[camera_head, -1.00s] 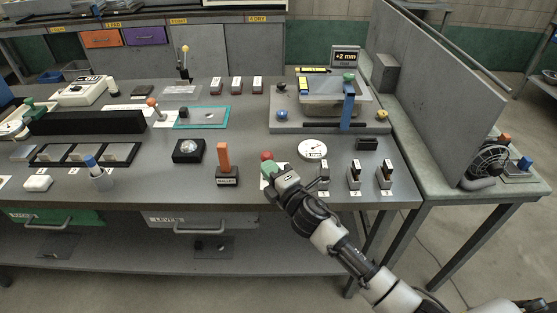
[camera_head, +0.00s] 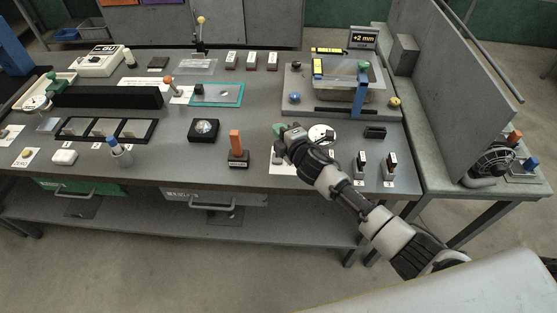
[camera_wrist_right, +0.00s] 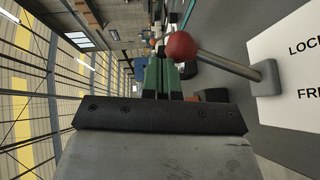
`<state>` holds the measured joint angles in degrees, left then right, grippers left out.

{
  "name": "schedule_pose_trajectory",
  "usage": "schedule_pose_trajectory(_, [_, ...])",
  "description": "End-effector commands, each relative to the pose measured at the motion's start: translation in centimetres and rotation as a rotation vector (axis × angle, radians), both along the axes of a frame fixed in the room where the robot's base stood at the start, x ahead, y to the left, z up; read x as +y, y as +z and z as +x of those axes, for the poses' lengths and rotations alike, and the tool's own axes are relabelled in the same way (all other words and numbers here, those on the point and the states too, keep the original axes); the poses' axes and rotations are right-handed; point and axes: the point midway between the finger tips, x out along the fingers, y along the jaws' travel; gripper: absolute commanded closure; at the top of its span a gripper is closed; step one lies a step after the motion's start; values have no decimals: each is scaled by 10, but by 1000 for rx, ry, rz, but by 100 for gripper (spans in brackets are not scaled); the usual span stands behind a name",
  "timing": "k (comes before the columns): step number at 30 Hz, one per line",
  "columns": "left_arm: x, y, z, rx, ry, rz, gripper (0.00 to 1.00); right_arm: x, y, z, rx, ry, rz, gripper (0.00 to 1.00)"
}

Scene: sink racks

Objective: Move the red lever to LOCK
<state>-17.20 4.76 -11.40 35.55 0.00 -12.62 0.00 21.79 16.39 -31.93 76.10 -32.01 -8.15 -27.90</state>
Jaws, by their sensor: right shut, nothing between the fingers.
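The red lever shows in the right wrist view as a red ball (camera_wrist_right: 181,46) on a grey rod that leans out from a small grey base (camera_wrist_right: 268,78). The base stands at a white plate (camera_wrist_right: 290,62) with the words LOCK and, partly cut off, FREE. In the head view my right gripper (camera_head: 279,130) covers the lever, and only part of the white plate (camera_head: 281,168) shows. My right gripper's green fingers (camera_wrist_right: 161,74) are shut and empty, with the ball right beside their tips. I cannot tell whether they touch. My left gripper is not in view.
An orange-handled tool (camera_head: 236,143) stands left of my right gripper. A round white dial (camera_head: 322,134) and two small switches (camera_head: 361,163) are to the right. The rig with a blue post (camera_head: 360,88) stands behind. A tall grey panel (camera_head: 450,85) borders the bench on the right.

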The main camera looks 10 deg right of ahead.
Motion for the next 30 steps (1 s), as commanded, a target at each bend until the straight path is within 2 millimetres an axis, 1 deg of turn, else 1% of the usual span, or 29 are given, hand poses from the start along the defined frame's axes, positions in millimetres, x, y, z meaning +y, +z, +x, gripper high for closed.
schedule_pose_trajectory(9, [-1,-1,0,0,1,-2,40,-2,-1,4,1,-1,0,100])
schedule_pose_trajectory(23, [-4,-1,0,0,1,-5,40,-2,-1,4,2,-3,-1,100])
schedule_pose_trajectory(26, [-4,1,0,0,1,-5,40,-3,2,4,2,-3,-2,100])
schedule_pose_trajectory(30, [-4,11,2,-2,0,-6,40,-4,12,5,1,-3,-2,100])
